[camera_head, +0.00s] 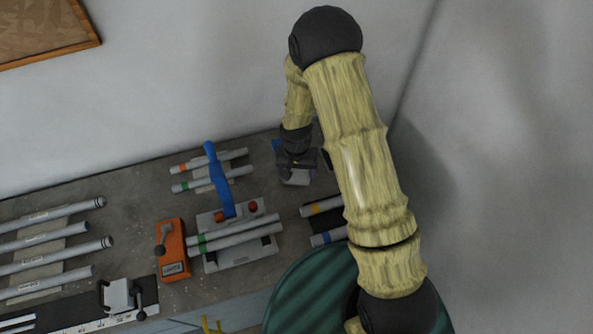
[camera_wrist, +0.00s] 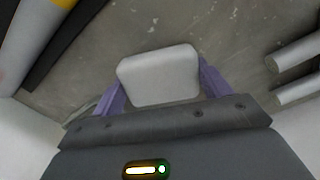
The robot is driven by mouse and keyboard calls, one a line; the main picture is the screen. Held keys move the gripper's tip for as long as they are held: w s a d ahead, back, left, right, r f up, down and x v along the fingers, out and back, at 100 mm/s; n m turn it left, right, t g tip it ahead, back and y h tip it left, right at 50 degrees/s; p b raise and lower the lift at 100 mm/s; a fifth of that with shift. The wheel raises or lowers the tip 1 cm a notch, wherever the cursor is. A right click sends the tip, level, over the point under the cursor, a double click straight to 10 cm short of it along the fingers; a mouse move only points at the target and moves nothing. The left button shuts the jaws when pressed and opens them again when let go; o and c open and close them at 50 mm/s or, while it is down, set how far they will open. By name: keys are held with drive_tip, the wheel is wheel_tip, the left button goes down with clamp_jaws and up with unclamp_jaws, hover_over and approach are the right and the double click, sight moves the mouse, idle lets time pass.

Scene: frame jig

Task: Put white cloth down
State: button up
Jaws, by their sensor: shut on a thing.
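The white cloth (camera_wrist: 160,75) shows as a pale, folded, rounded block in the wrist view. My gripper (camera_wrist: 161,88) has its two purple fingers on either side of it and is shut on it. In the head view, my gripper (camera_head: 297,165) points down over the back right part of the bench, near the wall. The white cloth (camera_head: 296,179) shows just below it, partly hidden by the fingers. I cannot tell whether the cloth touches the bench.
Grey tubes with green and orange bands (camera_head: 211,180) lie left of my gripper. A jig with a blue lever (camera_head: 217,180) and an orange device (camera_head: 172,250) stand in the middle. Tubes with yellow and blue bands (camera_head: 323,206) lie in front of my gripper. A green round object (camera_head: 300,290) is at the front.

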sight(297, 172)
drive_tip(key=shift+f, duration=0.25)
drive_tip(key=shift+f, duration=0.15)
drive_tip(key=o, duration=1)
wheel_tip(297, 172, up, 12)
drive_tip(key=b, duration=0.3)
drive_tip(key=shift+b, duration=0.3)
drive_tip(key=shift+r, duration=0.2)
